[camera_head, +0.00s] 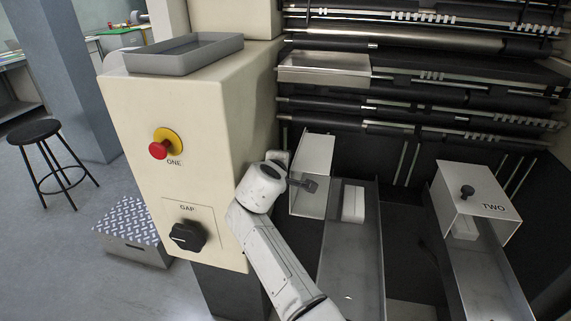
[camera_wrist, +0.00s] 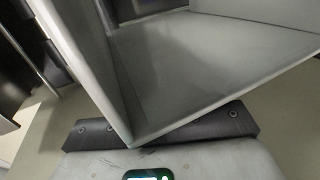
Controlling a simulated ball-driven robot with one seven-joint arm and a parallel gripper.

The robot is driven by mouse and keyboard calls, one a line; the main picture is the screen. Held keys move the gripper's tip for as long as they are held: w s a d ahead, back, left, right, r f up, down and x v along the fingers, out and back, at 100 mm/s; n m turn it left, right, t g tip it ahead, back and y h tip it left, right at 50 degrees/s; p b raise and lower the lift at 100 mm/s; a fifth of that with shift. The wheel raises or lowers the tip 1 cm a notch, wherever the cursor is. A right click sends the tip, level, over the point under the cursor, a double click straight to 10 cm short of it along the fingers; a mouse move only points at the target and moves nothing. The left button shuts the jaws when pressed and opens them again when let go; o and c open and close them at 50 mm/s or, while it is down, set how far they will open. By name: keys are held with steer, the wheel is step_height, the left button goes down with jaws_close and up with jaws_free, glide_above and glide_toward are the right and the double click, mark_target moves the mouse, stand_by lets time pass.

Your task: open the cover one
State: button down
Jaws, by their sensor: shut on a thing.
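Cover one (camera_head: 315,155), a pale grey box-shaped cover, stands to the left of the left trough (camera_head: 352,260) and looks tilted up on its side, leaving the trough uncovered. A white block (camera_head: 353,204) lies in that trough. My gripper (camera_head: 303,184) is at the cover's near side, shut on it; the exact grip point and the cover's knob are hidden. In the wrist view, the cover (camera_wrist: 190,70) fills the middle, its hollow side and a slanting edge close to my gripper's dark bar.
Cover two (camera_head: 478,190), with a black knob on top, sits over the right trough (camera_head: 490,285). The cream cabinet (camera_head: 185,110) with a red button and GAP dial stands close left of my arm. Rollers (camera_head: 420,40) are behind.

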steer(key=shift+a+r, duration=0.15)
steer(key=shift+r, duration=0.1)
steer(key=c, duration=1.3)
jaws_free()
steer(key=o, duration=0.4)
steer(key=shift+f, duration=0.15)
steer(key=shift+o, duration=0.2)
steer(key=v, duration=1)
steer(key=shift+s+p, duration=0.3)
steer(key=shift+p, duration=0.1)
